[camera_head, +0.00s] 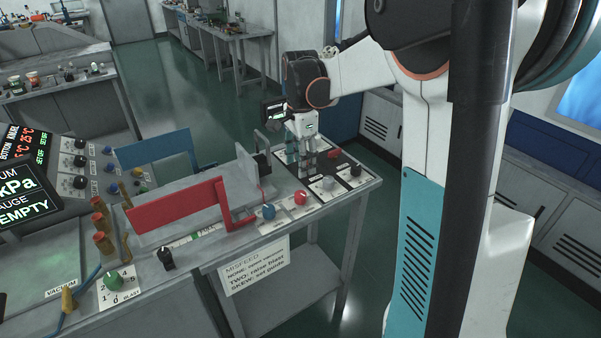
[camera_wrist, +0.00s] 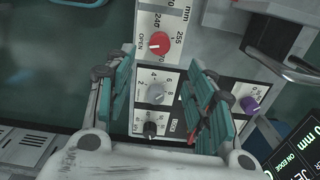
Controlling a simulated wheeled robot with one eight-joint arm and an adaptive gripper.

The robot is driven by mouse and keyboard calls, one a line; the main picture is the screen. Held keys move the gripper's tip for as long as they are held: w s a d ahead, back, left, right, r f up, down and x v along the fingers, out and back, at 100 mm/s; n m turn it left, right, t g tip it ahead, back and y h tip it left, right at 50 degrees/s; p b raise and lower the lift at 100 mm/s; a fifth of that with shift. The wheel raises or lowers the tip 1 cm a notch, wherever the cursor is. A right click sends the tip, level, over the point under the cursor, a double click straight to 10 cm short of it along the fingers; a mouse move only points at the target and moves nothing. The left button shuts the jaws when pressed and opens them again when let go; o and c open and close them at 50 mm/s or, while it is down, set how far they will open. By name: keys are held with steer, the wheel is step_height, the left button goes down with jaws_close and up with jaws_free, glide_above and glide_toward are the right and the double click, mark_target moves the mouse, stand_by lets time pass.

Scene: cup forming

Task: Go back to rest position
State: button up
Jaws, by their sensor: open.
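My gripper (camera_head: 303,160) points down above the knob panel at the right end of the bench in the head view. In the wrist view its two teal-padded fingers (camera_wrist: 160,100) stand wide apart with nothing between them. Behind the gap is a panel with a red knob (camera_wrist: 159,43), a grey knob (camera_wrist: 155,94) and a black knob (camera_wrist: 150,130). The fingers look close to the panel, but I cannot tell whether they touch anything.
A red guard bar (camera_head: 178,204) and a blue one (camera_head: 155,148) stand on the bench to the left. A display console (camera_head: 30,180) is at far left. Green floor lies beyond the bench.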

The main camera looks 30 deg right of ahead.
steer(key=shift+r, duration=0.5)
